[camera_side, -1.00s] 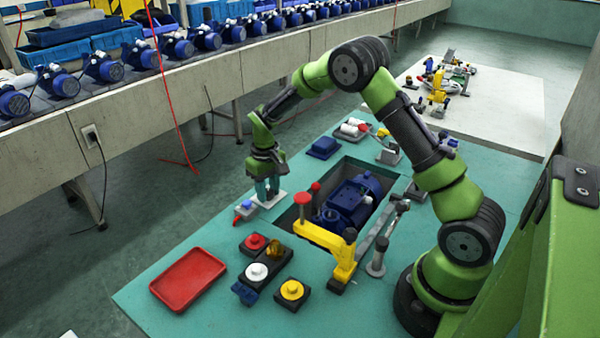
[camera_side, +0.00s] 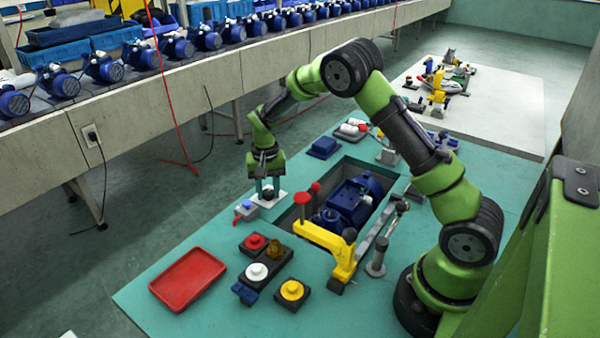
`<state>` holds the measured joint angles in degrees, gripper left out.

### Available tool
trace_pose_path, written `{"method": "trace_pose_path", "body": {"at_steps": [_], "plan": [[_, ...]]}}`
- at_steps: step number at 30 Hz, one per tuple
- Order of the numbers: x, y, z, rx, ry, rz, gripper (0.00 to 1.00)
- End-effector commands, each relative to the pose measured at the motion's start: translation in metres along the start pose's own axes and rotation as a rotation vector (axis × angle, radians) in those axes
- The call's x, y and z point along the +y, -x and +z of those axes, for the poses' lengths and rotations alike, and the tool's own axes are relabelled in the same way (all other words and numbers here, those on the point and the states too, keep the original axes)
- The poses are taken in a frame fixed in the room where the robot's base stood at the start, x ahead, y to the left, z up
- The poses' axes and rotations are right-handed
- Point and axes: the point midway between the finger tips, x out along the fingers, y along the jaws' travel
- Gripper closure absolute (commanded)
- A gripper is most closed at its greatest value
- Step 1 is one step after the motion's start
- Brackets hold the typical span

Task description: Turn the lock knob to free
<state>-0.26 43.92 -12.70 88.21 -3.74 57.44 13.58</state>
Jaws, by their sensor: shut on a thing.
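My gripper (camera_side: 267,190) points straight down over a small white plate (camera_side: 281,198) at the left edge of the recess in the teal table. It is shut on a small dark knob, which I take to be the lock knob (camera_side: 268,193). The fingers stand on either side of the knob and partly hide it. Any marking of its turned position is too small to read.
A blue pump (camera_side: 350,200) lies in the recess. A yellow clamp arm (camera_side: 322,237) with a red-topped post stands in front. A small blue block with a red tip (camera_side: 243,208), several buttons (camera_side: 257,271) and an empty red tray (camera_side: 188,279) are nearby.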

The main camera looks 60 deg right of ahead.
Motion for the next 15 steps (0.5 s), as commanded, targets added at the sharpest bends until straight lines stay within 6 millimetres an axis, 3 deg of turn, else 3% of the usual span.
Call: {"method": "trace_pose_path", "body": {"at_steps": [12, 13, 15], "plan": [[-0.0005, 0.0013, -0.0004, 0.001, -0.009, -0.003, 0.95], [-0.0005, 0.0013, -0.0004, 0.001, -0.009, -0.003, 0.60], [-0.0004, 0.0011, -0.0004, 0.001, -0.008, -0.002, 0.49]]}}
